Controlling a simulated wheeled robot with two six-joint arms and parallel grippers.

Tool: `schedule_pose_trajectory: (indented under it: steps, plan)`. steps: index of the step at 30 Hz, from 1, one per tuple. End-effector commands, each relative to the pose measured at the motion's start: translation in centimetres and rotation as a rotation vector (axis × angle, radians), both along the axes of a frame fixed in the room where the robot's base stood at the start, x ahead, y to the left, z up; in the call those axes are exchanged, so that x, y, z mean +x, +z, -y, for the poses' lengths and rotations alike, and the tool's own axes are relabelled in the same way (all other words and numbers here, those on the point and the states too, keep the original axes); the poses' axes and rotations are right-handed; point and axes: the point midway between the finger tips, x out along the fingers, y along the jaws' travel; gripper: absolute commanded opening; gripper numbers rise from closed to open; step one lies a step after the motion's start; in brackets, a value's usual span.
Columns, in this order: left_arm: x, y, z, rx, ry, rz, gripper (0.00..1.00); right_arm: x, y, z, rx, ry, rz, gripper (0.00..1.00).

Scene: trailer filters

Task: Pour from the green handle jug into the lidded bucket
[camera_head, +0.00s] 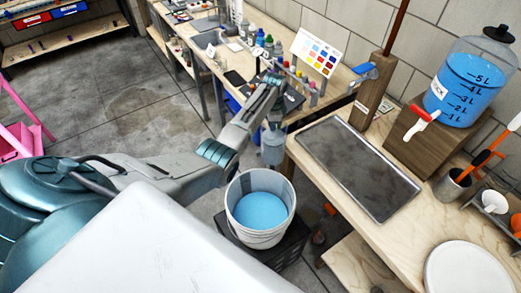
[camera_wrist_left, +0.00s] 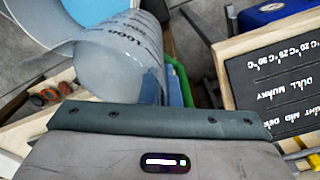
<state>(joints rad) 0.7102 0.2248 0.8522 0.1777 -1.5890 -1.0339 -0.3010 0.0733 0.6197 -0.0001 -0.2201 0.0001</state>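The clear jug (camera_head: 273,146) hangs just behind the bucket's far rim, beside the bench end. It also shows in the left wrist view (camera_wrist_left: 120,58), with dark markings and a strip of its green handle (camera_wrist_left: 178,78). My left gripper (camera_head: 272,92) is above the jug and appears shut on its handle; the fingertips are hidden. The white bucket (camera_head: 259,238) is open at the top, stands on a dark crate and holds blue liquid (camera_head: 260,211). It shows at the upper left of the wrist view (camera_wrist_left: 40,38). How much the jug holds is unclear. My right gripper is out of view.
A white round lid-like disc (camera_head: 466,272) lies on the right bench. A grey tray (camera_head: 358,168) and a blue-filled dispenser (camera_head: 466,85) with a tap are on that bench. A dark lettered board (camera_wrist_left: 275,85) stands close to my left gripper.

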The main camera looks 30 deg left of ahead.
Motion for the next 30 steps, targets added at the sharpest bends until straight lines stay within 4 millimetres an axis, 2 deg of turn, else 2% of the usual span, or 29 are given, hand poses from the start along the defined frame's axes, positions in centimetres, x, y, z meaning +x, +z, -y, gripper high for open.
schedule_pose_trajectory:
  steps: [10,20,25,30]
  plan:
    - [-0.2,0.5,0.0,0.012,0.002,0.039,0.0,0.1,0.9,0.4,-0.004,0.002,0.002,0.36]
    - [-1.3,0.9,0.4,0.056,0.001,0.184,0.0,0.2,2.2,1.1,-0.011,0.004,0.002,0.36]
    - [-2.1,2.0,0.6,0.08,0.002,0.268,0.0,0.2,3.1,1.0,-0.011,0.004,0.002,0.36]
    - [-2.8,2.8,0.9,0.105,0.001,0.349,0.0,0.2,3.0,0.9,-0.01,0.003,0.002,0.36]
